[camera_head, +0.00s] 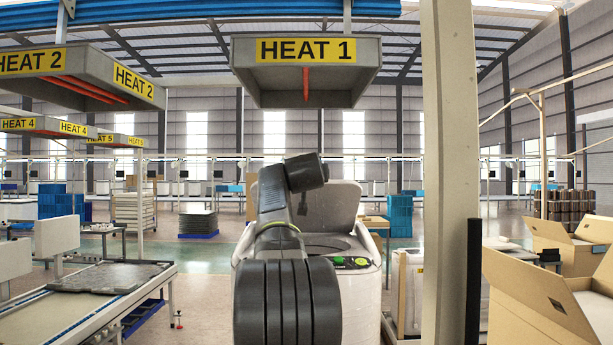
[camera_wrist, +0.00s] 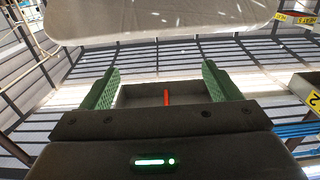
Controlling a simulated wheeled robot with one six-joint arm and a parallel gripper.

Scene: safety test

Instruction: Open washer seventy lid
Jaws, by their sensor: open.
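The white washer (camera_head: 368,285) stands straight ahead in the head view, partly hidden behind my arm. Its lid (camera_head: 342,203) is raised and stands up at the back, with the round top opening (camera_head: 335,243) showing below it. My gripper (camera_wrist: 160,88) shows in the wrist view with its two green fingers wide apart and nothing between them. A pale panel, which looks like the lid (camera_wrist: 160,18), crosses the top of the wrist view, apart from the fingers.
A grey HEAT 1 hood (camera_head: 305,85) hangs above the washer. A pale post (camera_head: 450,170) and open cardboard boxes (camera_head: 545,295) stand at the right. A conveyor table (camera_head: 60,315) runs along the left.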

